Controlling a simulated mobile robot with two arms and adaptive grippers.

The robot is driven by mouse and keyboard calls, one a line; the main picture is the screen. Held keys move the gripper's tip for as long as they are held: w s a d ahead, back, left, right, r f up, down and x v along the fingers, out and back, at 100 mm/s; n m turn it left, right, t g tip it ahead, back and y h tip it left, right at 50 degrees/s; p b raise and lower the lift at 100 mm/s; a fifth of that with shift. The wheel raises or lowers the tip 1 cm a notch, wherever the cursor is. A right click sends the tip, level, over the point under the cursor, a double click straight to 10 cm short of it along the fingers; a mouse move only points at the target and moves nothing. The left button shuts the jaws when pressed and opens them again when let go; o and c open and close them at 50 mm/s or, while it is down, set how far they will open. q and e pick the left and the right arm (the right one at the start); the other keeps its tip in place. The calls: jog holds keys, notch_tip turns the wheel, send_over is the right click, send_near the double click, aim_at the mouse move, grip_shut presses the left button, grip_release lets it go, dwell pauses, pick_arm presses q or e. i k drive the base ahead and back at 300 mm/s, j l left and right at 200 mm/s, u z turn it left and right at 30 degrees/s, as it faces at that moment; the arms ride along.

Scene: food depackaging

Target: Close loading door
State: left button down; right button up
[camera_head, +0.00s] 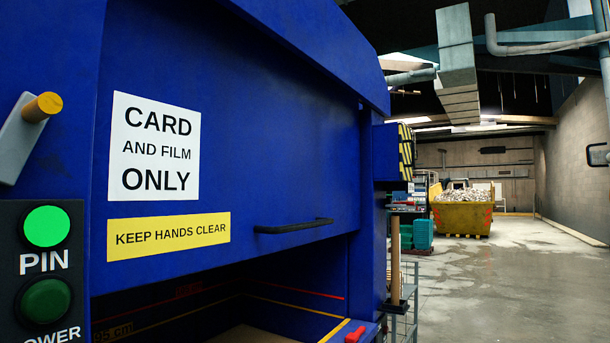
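The loading door (270,150) is a large blue panel on the front of a blue machine, with a white "CARD AND FILM ONLY" sign (153,148) and a yellow "KEEP HANDS CLEAR" label (168,236). It is raised, and a dark opening (250,300) shows below its lower edge. A black bar handle (293,226) sits near the lower right of the door. Nothing touches the handle. Neither of my grippers is in view.
At left are a control panel with a lit green PIN light (46,226), a darker green button (46,300) and a grey lever with an orange knob (43,107). Right of the machine stand a wire rack (404,300) and a wooden handle (395,260). A yellow skip (462,218) is far back; the floor at right is clear.

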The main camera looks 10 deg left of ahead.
aim_at(216, 144)
jog(key=i+l+u, duration=0.15)
jog(key=i+l, duration=0.3)
jog(key=i+l+u, duration=0.2)
jog(key=i+l, duration=0.25)
jog(key=l, duration=0.2)
